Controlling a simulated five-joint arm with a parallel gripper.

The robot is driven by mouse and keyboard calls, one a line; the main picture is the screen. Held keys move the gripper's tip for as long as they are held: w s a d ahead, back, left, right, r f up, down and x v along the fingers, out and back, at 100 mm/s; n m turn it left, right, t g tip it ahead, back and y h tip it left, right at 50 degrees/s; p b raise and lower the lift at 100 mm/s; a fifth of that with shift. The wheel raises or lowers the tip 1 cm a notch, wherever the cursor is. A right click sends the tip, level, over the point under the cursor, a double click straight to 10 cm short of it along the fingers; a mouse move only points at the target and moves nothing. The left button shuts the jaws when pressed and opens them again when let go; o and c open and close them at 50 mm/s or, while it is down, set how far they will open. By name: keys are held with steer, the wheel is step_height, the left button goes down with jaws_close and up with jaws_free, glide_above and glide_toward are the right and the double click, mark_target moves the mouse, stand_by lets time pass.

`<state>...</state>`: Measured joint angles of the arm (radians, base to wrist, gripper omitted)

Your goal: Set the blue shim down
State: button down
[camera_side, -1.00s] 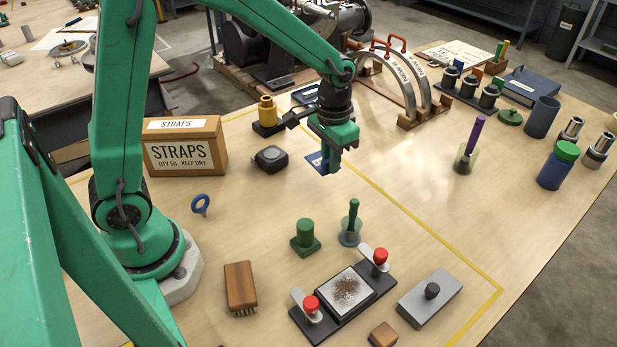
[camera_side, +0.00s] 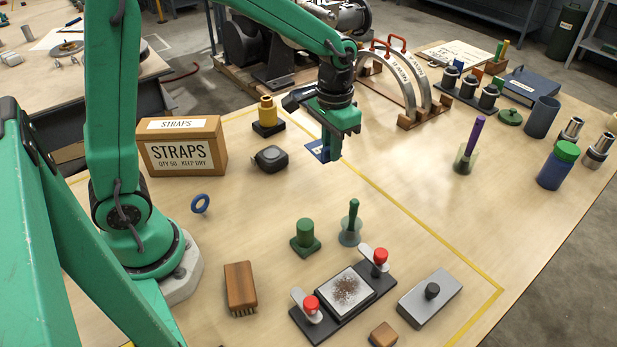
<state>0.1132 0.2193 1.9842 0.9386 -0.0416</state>
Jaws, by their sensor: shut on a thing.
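The blue shim (camera_side: 315,151) is a thin dark-blue plate with a small pale marking, in the upper middle of the view. My gripper (camera_side: 328,152) points down and is shut on the shim, which sticks out to the left of the fingers. The fingers hide part of it. It appears held just above the table, near the yellow taped line; the exact gap is hard to tell.
A fixture with red-knobbed clamps (camera_side: 345,292) is at the front. Grey arches (camera_side: 402,85) stand behind right. Table between is mostly clear.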

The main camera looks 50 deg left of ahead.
step_height(320, 180, up, 3)
steer(key=shift+r, duration=0.1)
steer(key=s+d, duration=0.2)
steer(key=d, duration=1.1)
steer(key=s+d, duration=0.2)
steer(key=d, duration=1.1)
glide_above(410, 244)
steer(key=shift+n, duration=0.4)
step_height(410, 244, down, 12)
steer(key=shift+f, duration=2)
steer(key=shift+f, duration=0.15)
